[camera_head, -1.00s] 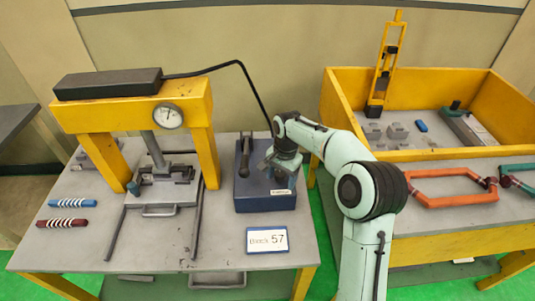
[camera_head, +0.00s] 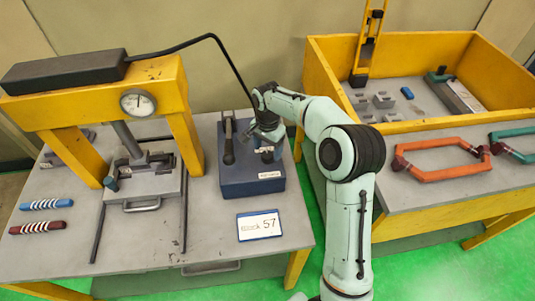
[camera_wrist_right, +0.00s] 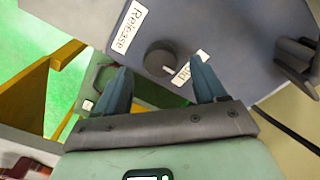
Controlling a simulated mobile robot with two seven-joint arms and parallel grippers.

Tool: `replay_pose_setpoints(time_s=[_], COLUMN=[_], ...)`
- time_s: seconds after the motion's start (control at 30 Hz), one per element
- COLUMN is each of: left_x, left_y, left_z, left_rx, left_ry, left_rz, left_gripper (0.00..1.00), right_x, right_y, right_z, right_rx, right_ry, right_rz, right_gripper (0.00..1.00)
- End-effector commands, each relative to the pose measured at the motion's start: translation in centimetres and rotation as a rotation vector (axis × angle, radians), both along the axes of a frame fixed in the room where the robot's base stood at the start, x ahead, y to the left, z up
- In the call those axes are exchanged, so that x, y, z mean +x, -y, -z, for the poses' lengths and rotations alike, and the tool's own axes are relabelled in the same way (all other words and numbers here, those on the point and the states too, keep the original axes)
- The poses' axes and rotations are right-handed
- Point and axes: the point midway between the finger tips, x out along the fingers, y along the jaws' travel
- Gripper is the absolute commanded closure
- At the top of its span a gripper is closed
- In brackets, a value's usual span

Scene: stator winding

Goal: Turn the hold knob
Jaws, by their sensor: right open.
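The dark round hold knob (camera_wrist_right: 160,59) sits on the blue-grey control box (camera_head: 236,182), between a "Release" label (camera_wrist_right: 130,27) and a partly covered "Hold" label (camera_wrist_right: 183,73). My right gripper (camera_wrist_right: 163,87) is open and empty, its two blue-grey fingers pointing at the box face. The knob lies just beyond and between the fingertips in the wrist view, with no clear contact. In the head view the right gripper (camera_head: 266,133) is over the right rear part of the box, and the knob is hard to make out beneath it. My left gripper is not in view.
A dark lever (camera_head: 228,142) stands on the box's left side. A yellow press frame (camera_head: 180,110) with a dial stands further left. A number sign (camera_head: 259,225) lies in front. A yellow-walled bin (camera_head: 322,75) is at right.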

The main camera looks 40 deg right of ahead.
Motion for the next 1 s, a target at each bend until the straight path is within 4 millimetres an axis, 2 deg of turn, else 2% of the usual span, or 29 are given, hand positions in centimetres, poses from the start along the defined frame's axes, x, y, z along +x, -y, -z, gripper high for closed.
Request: replay_pose_setpoints(time_s=[0.03, 0.2, 0.57, 0.73, 1.0], left_x=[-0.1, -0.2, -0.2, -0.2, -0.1], left_y=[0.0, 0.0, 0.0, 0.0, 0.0], left_z=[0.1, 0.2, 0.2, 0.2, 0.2], left_rx=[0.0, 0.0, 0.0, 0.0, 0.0], left_ry=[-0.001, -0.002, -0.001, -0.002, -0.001], left_rz=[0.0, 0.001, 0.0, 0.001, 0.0], left_gripper=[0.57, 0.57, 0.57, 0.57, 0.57], right_x=[-0.1, 0.0, 0.0, 0.1, 0.1], right_y=[0.0, 0.0, 0.0, 0.0, 0.0], right_z=[0.9, 2.4, 2.8, 2.8, 2.8], right_rx=[0.001, 0.001, 0.0, 0.0, 0.001], right_ry=[-0.004, 0.0, 0.001, 0.001, 0.002], right_rz=[0.0, -0.001, -0.001, -0.001, -0.015], right_gripper=[0.29, 0.29, 0.29, 0.85, 0.85])
